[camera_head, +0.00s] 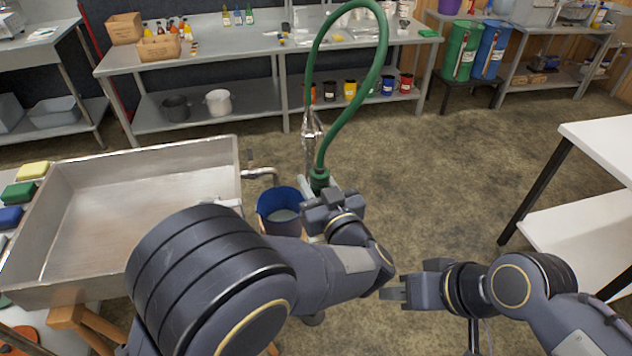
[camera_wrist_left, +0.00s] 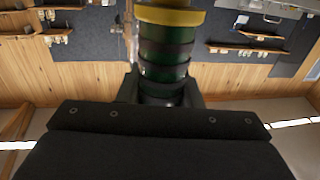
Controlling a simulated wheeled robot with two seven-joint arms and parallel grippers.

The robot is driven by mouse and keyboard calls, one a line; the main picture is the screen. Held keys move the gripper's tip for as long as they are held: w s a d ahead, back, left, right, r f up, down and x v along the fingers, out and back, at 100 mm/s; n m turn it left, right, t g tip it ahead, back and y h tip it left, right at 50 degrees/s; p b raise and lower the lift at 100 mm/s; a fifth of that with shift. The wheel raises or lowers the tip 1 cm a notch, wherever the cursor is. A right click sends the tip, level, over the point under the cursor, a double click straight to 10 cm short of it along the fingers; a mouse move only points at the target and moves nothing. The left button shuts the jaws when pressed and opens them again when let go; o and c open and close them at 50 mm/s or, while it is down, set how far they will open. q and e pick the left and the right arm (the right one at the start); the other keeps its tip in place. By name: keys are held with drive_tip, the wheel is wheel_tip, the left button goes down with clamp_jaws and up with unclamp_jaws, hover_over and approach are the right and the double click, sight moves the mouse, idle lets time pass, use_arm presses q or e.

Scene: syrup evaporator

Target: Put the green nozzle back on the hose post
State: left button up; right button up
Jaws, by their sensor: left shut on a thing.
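The green nozzle (camera_head: 320,180) hangs at the end of the green hose, at the centre of the head view. My left gripper (camera_head: 328,196) is shut on it. In the left wrist view the nozzle's dark green ribbed body (camera_wrist_left: 165,50) with a yellow band rises from between the fingers. The grey hose post (camera_head: 309,100) stands just behind the nozzle, with a silver fitting on it; its lower part is hidden by my gripper. I cannot tell whether nozzle and post touch. My right gripper (camera_head: 394,292) is empty, its fingers apart, low right of centre.
The green hose (camera_head: 379,60) arches high above my left gripper. A steel basin (camera_head: 150,180) with a tap (camera_head: 260,172) is at left. A blue-rimmed bucket (camera_head: 279,197) stands beside the post. A white table (camera_head: 600,140) is at right; the floor between is clear.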

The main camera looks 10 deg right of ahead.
use_arm(q)
drive_tip(key=shift+f+b, duration=1.7)
drive_tip(key=shift+f, duration=0.7)
idle(0.9)
idle(0.4)
drive_tip(key=o, duration=1.1)
drive_tip(key=shift+f, duration=0.1)
